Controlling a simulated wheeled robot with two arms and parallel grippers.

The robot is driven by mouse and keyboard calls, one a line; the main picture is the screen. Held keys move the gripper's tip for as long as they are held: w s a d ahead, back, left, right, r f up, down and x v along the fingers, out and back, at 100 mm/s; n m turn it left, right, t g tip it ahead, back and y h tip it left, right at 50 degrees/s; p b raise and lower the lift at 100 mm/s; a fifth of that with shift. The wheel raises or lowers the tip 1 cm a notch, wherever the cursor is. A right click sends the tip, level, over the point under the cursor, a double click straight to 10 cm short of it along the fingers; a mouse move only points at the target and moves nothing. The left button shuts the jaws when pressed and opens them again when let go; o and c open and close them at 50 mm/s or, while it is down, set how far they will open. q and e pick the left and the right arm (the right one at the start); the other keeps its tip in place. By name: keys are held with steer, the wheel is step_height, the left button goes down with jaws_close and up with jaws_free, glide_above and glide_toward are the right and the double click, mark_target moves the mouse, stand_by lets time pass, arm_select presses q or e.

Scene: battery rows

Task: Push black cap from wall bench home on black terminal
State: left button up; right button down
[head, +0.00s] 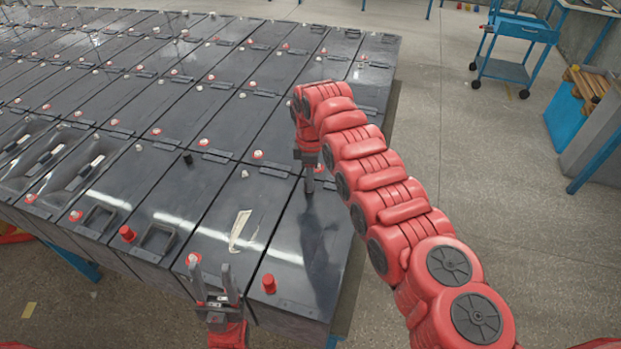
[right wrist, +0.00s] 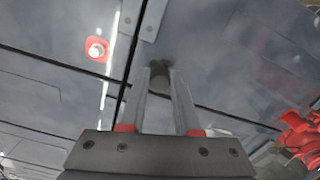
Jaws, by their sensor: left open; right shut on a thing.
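My right gripper (head: 309,187) points down at the top of a black battery (head: 325,235) near the right end of the rows. In the right wrist view its fingers (right wrist: 160,85) are closed on a small dark grey round piece, the black cap (right wrist: 160,76). In the head view the cap is too small to make out, and the black terminal under it is hidden. I cannot tell whether cap and terminal touch. Another small black cap (head: 188,158) stands on a battery further left. My left gripper (head: 217,270) is open and empty above the front batteries.
Red caps (head: 127,233) (head: 268,283) stand on front batteries. A pale torn label (head: 240,230) lies on one battery. A red-ringed terminal (right wrist: 97,49) shows in the right wrist view. A blue cart (head: 515,45) stands at the back right. The floor between is clear.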

steer(key=shift+f+b, duration=0.4)
steer(key=shift+f, duration=0.1)
stand_by(0.8)
steer(key=c, duration=0.5)
jaws_free()
steer(key=shift+c, duration=0.2)
steer(key=shift+o, duration=0.3)
steer(key=o, duration=0.4)
steer(key=shift+r, duration=3.5)
